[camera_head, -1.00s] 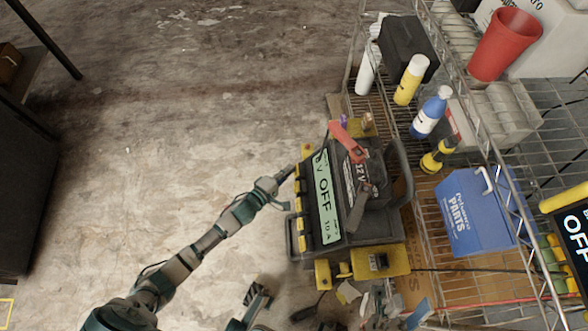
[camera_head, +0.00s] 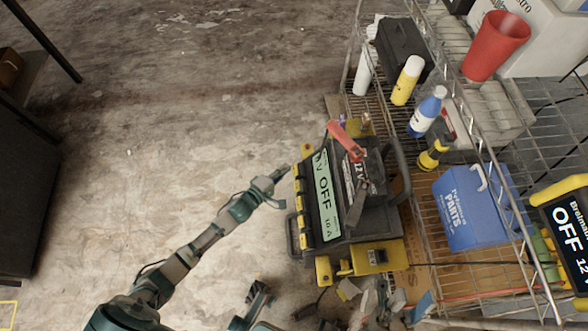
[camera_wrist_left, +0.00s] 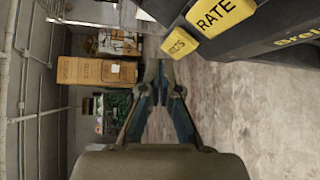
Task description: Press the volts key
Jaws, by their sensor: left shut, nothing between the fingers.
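The battery charger (camera_head: 340,205) is a black case with a pale green display (camera_head: 325,195) reading OFF and 10 A, and yellow keys along its left edge. In the left wrist view, the yellow volts key (camera_wrist_left: 180,44) shows beside the RATE key (camera_wrist_left: 222,14); its lettering is partly readable. My left gripper (camera_head: 287,172) is shut and empty, just left of the upper yellow keys, with a small apparent gap. In the left wrist view, its fingertips (camera_wrist_left: 160,68) are just below the volts key. My right gripper (camera_head: 258,292) is low in the head view, below the charger; its fingers are unclear.
A wire rack on the right holds a blue parts box (camera_head: 465,210), bottles and a red bucket (camera_head: 496,45). A red clamp (camera_head: 345,140) lies on the charger. Loose tools and cables are below the charger. The concrete floor (camera_head: 150,130) on the left is open.

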